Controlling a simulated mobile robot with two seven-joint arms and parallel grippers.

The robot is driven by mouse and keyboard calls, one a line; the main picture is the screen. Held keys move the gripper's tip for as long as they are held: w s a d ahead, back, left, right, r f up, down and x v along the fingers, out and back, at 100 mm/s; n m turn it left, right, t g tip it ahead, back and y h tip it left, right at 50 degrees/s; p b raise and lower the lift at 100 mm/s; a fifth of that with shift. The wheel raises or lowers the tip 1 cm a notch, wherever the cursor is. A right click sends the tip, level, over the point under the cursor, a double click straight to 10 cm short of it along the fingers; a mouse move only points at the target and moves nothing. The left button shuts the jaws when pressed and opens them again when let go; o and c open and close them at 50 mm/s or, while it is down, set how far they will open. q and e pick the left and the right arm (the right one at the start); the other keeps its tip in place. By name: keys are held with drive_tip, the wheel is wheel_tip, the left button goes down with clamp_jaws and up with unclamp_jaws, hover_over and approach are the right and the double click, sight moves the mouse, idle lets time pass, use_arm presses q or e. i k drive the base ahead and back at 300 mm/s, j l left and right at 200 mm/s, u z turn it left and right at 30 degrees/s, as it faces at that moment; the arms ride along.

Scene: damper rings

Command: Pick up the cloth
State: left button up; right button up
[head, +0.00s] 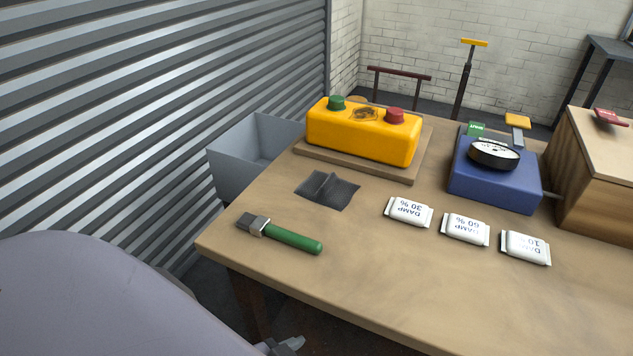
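The dark grey cloth (327,190) lies on the wooden table (330,290), in front of the yellow box, with a raised fold across its middle. Nothing touches it. A small grey metal part at the bottom edge of the head view looks like the tip of my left gripper (281,347). It is below the table's front edge, well apart from the cloth, and mostly cut off, so its opening cannot be told. My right gripper is not in view.
A green-handled tool (290,238) lies in front of the cloth. A yellow box (362,133) with green and red knobs stands behind it on a board. White packets (409,211) and a blue dial unit (495,180) are right. A grey bin (253,150) is beyond the left edge, near the shutter.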

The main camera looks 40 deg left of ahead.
sight(330, 191)
drive_tip(key=j+z, duration=0.1)
drive_tip(key=j, duration=0.3)
drive_tip(key=k+j+z, duration=0.1)
drive_tip(key=j, duration=0.3)
drive_tip(key=k+j+z, duration=0.1)
drive_tip(key=j, duration=0.3)
drive_tip(key=k+j+z, duration=0.2)
drive_tip(key=j, duration=0.15)
drive_tip(key=k+j+z, duration=0.1)
drive_tip(key=j+z, duration=0.3)
drive_tip(key=j, duration=0.45)
drive_tip(key=i+l, duration=0.15)
drive_tip(key=l, duration=0.15)
drive_tip(key=i+l, duration=0.2)
drive_tip(key=l, duration=0.1)
